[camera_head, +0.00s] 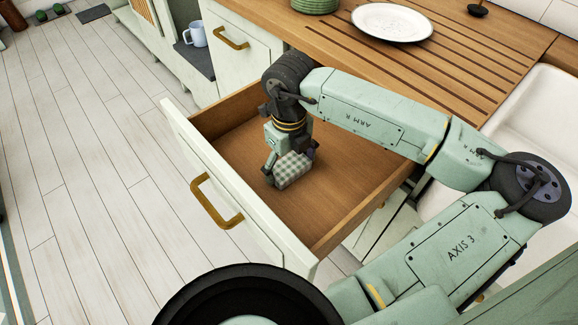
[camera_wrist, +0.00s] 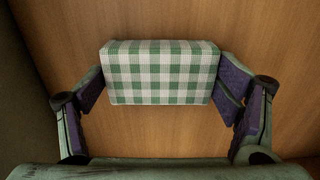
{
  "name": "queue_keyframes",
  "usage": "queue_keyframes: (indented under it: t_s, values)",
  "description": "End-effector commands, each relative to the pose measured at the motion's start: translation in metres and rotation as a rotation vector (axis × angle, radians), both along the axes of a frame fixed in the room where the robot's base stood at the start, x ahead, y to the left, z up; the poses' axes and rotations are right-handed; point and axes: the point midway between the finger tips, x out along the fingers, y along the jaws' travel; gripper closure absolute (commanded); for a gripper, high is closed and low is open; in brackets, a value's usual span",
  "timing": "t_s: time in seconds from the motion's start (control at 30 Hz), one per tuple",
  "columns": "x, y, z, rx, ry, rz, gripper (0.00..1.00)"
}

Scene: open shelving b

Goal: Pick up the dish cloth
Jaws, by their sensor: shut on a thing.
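The dish cloth (camera_wrist: 162,72) is a folded green-and-white checked cloth. It also shows in the head view (camera_head: 292,170), inside the open wooden drawer (camera_head: 330,205). My gripper (camera_wrist: 162,88) reaches down into the drawer and is shut on the cloth, with a purple-padded finger at its left and right ends. The gripper also shows in the head view (camera_head: 290,165). I cannot tell whether the cloth touches the drawer floor or is slightly above it.
The drawer front (camera_head: 235,190) with its brass handle (camera_head: 215,202) stands out over the floor. A wooden counter (camera_head: 480,75) holds a white plate (camera_head: 392,22) and a green bowl (camera_head: 315,4). A white sink (camera_head: 530,110) is at the right. A mug (camera_head: 195,34) stands on a shelf at the back.

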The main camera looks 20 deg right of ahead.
Motion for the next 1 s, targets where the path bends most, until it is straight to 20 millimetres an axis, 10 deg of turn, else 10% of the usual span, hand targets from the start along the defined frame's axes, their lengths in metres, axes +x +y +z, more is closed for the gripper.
queue_keyframes:
  t_s: [1.0]
  values:
    - [0.0, 0.0, 0.101, 0.001, 0.0, 0.0, 0.36]
